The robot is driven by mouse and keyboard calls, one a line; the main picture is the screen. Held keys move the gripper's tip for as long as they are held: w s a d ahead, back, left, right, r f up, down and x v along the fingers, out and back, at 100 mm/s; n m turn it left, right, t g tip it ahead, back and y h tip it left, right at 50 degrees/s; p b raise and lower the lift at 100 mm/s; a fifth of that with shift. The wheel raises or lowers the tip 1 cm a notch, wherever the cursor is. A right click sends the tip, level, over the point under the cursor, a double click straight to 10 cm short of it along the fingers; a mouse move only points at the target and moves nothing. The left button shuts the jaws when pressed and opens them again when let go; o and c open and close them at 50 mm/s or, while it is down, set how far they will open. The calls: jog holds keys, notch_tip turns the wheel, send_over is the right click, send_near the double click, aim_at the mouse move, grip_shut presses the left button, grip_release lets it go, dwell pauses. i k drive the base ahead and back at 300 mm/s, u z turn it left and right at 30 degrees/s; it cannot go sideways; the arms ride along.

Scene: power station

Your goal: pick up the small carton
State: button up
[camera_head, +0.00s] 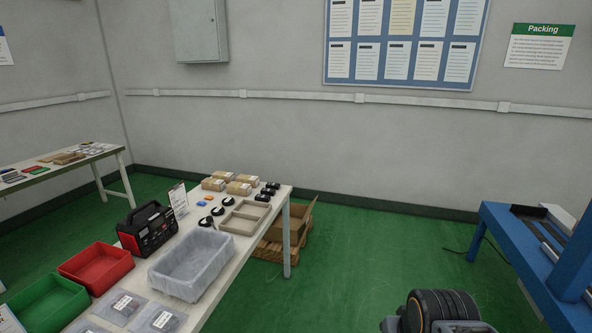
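Several small brown cartons with pale labels stand grouped at the far end of the white table (222,285). One small carton (213,184) is at the left, one (223,175) behind it, one (238,188) in front, and another (248,179) at the right. I cannot tell which one is meant. A dark ringed part of my own arm (442,308) shows at the bottom right, far from the cartons. My gripper's fingers are not in view.
The table also holds a divided tray (225,223), a lined clear bin (190,268), a red bin (97,267), a green bin (47,302) and a black-red device (147,231). An open box (303,212) sits beyond the table. Green floor lies clear between table and blue bench (545,268).

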aim_at(254, 180)
jog(key=i, duration=2.4)
jog(key=u, duration=1.6)
